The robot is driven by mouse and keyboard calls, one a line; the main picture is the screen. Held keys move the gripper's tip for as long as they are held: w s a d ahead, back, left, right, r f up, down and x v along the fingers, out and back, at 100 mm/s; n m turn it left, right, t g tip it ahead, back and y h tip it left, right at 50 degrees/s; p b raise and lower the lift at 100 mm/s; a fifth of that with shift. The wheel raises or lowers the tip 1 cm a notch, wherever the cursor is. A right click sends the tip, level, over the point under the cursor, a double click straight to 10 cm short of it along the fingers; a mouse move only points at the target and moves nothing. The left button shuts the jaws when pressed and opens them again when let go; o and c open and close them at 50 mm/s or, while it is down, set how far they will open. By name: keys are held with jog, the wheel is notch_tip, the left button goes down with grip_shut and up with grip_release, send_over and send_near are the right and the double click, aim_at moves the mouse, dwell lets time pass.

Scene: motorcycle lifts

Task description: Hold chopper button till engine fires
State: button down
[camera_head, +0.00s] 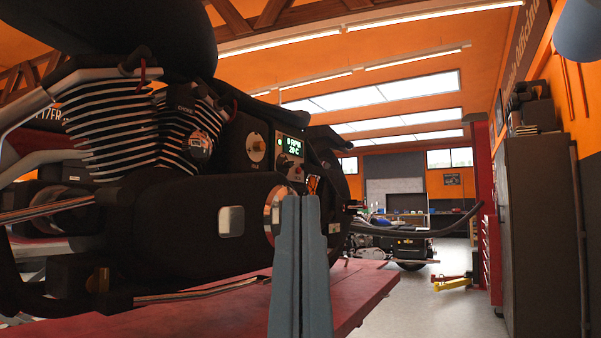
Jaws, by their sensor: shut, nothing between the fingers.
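The black chopper (165,215) stands on a red lift platform (205,315) and fills the left of the view, with its finned engine cylinders (120,120) in front. A small panel on its side has a lit green display (292,145) that appears to read 0 RPM and 20 C. A small red button (296,173) sits just below the display. A round brass-coloured switch (256,147) is left of the display. My gripper (300,198) is shut and empty, pointing up below the panel. It partly hides a round silver-rimmed cover (272,212). I cannot tell whether the fingertips touch the bike.
An orange warning triangle mark (313,185) is right of the panel. A second motorcycle (395,243) stands behind. A yellow and red floor jack (452,282) lies on the floor. A tall dark cabinet (540,230) is at the right.

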notch_tip(320, 180, up, 42)
jog(key=p, duration=4.2)
jog(key=shift+r, duration=0.1)
